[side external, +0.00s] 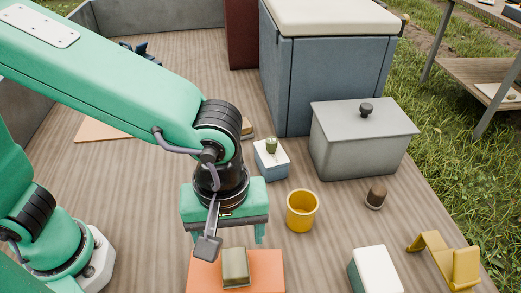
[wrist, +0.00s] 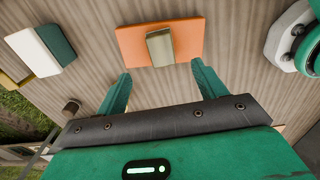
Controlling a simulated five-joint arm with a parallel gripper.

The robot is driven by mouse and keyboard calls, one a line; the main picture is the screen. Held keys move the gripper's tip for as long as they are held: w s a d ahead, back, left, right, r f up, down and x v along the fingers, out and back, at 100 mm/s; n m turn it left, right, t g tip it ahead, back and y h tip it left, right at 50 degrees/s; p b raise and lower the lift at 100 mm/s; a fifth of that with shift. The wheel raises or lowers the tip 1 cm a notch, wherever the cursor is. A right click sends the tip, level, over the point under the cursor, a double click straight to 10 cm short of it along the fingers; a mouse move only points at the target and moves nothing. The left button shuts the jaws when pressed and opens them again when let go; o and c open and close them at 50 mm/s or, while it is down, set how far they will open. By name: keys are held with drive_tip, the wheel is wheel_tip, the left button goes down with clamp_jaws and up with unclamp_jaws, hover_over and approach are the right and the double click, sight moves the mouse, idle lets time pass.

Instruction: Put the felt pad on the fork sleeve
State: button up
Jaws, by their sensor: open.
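An olive-tan block with a paler top (side external: 235,264) lies on a flat orange pad (side external: 268,275) at the bottom of the side view. The block (wrist: 160,47) and the orange pad (wrist: 130,40) also show ahead of my gripper in the wrist view. I cannot tell for sure which thing is the felt pad and which is the fork sleeve. My gripper (wrist: 160,72) is open and empty, its two green fingers spread wider than the block. In the side view my gripper (side external: 228,237) hangs above the boards, just behind the block, apart from it.
A yellow cup (side external: 302,212), a brown cylinder (side external: 376,197) and a yellow bracket (side external: 450,262) stand to the right. A white-topped green block (side external: 373,271) is near the front. A lidded grey box (side external: 363,145) and a small blue box (side external: 270,163) stand farther back.

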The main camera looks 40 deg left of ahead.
idle(0.4)
drive_tip(key=w+a+r+m+t+h, duration=0.1)
drive_tip(key=w+a+r+m, duration=0.15)
drive_tip(key=a, duration=0.55)
drive_tip(key=w+a+r+m+t, duration=0.1)
drive_tip(key=w+a+r+m, duration=0.15)
drive_tip(key=a, duration=0.45)
drive_tip(key=s+a+r+m+t, duration=0.1)
drive_tip(key=a+m, duration=0.1)
drive_tip(key=a, duration=0.5)
drive_tip(key=s+a+r+m+t+y, duration=0.1)
drive_tip(key=a+m+t, duration=0.1)
drive_tip(key=a, duration=0.5)
drive_tip(key=shift+s+a+r+t, duration=0.25)
drive_tip(key=shift+s+r+t, duration=0.05)
